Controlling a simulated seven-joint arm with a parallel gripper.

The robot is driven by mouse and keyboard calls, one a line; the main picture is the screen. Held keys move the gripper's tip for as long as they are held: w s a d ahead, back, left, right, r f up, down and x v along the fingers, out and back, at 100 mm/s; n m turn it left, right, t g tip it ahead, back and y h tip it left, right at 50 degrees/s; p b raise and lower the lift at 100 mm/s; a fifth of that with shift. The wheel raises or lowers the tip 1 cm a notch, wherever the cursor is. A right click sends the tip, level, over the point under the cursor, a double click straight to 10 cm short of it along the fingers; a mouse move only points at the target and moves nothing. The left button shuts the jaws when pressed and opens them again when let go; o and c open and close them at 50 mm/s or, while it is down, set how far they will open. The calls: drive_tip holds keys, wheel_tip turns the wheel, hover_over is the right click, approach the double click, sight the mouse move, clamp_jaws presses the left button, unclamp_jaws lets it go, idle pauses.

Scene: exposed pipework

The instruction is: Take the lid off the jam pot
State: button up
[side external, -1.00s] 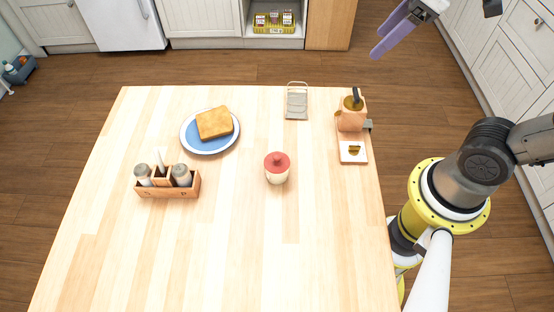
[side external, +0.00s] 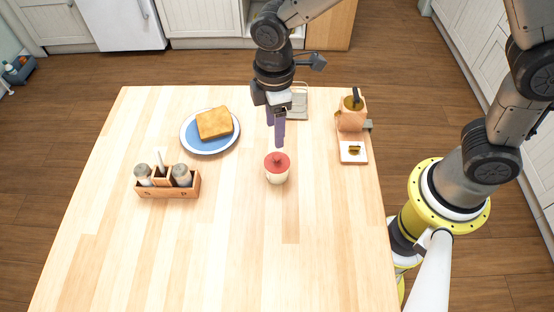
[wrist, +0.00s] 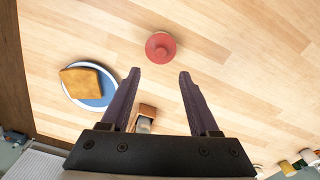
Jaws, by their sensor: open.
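The jam pot (side external: 277,177) is a small cream pot standing upright on the wooden table. Its red lid (side external: 277,161) with a small knob sits on top of it. In the wrist view the red lid (wrist: 160,47) shows from above, beyond the fingertips, and hides most of the pot. My gripper (side external: 276,138) is open and empty, with purple fingers pointing down, just above and behind the lid in the side view. In the wrist view the two fingers of my gripper (wrist: 159,75) are spread apart, with nothing between them but table and distant things.
A blue-and-white plate (side external: 209,151) with toast (side external: 214,122) lies to the left. A wooden shaker caddy (side external: 168,190) stands at front left. A grey stand (side external: 297,112) is behind the gripper. A copper-coloured container (side external: 351,113) and small white dish (side external: 353,152) are at right. The front table is clear.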

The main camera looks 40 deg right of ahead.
sight(276, 155)
wheel_tip(276, 155, down, 10)
drive_tip(key=shift+s+d+r, duration=0.1)
drive_tip(key=shift+r, duration=0.1)
idle(0.3)
drive_tip(key=shift+c, duration=0.3)
clamp_jaws()
